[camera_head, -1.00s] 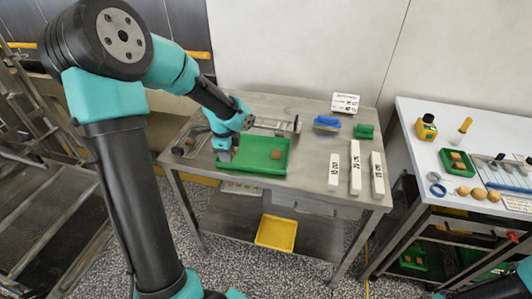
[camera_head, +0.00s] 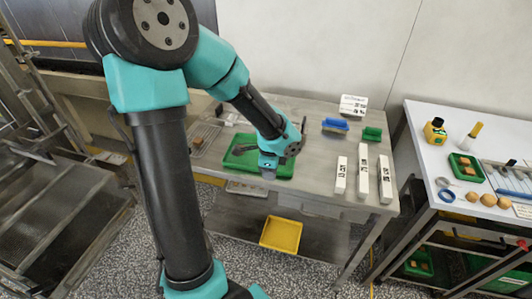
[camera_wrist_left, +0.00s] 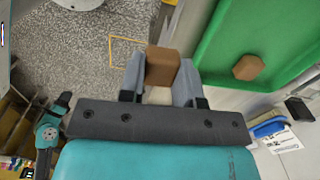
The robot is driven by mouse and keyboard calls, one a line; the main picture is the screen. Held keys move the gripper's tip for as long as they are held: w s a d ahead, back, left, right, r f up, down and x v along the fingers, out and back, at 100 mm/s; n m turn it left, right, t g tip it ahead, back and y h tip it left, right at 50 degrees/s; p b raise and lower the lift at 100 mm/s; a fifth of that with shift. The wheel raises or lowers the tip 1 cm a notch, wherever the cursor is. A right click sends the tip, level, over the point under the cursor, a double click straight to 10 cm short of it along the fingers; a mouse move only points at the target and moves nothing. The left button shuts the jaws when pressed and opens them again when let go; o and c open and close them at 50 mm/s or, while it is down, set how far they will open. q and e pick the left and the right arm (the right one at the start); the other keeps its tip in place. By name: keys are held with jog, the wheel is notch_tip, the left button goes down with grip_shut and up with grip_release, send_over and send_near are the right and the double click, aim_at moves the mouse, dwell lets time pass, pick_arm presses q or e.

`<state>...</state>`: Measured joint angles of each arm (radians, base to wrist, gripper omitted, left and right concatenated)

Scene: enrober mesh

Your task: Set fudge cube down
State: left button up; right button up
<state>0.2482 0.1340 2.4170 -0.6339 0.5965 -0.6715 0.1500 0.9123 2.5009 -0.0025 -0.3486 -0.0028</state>
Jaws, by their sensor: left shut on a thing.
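My left gripper (camera_head: 268,174) is over the front right part of the green tray (camera_head: 242,168), near the table's front edge. In the left wrist view, its fingers (camera_wrist_left: 161,82) are shut on a brown fudge cube (camera_wrist_left: 162,66). That cube is hidden in the head view. A second brown cube (camera_wrist_left: 248,67) lies in the green tray (camera_wrist_left: 215,62), apart from the held one. Another small brown piece (camera_head: 197,141) is on the wire mesh (camera_head: 206,132) at the table's left end.
Several white labelled blocks (camera_head: 363,171) stand to the right of the tray. A blue brush (camera_head: 335,125), a green item (camera_head: 372,134) and a white sign (camera_head: 353,105) are behind them. A yellow tray (camera_head: 281,234) sits below. A white side table (camera_head: 470,140) is at right.

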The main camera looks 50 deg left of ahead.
pick_arm(q)
jog(key=w+a, duration=0.3)
jog(key=w+a+f, duration=0.1)
jog(key=w+a, duration=0.2)
jog(key=a, duration=0.1)
jog(key=w+a, duration=0.3)
jog(key=shift+w+a+f, duration=0.15)
jog(key=shift+a+f, duration=0.05)
jog(key=shift+a, duration=0.05)
jog(key=shift+w+a, duration=0.15)
jog(key=shift+w+a+f, duration=0.15)
jog(key=shift+a+f, duration=0.05)
jog(key=shift+f, duration=1.6)
jog(key=shift+f, duration=0.15)
jog(key=o, duration=0.7)
notch_tip(320, 180, up, 12)
jog(key=shift+r, duration=0.2)
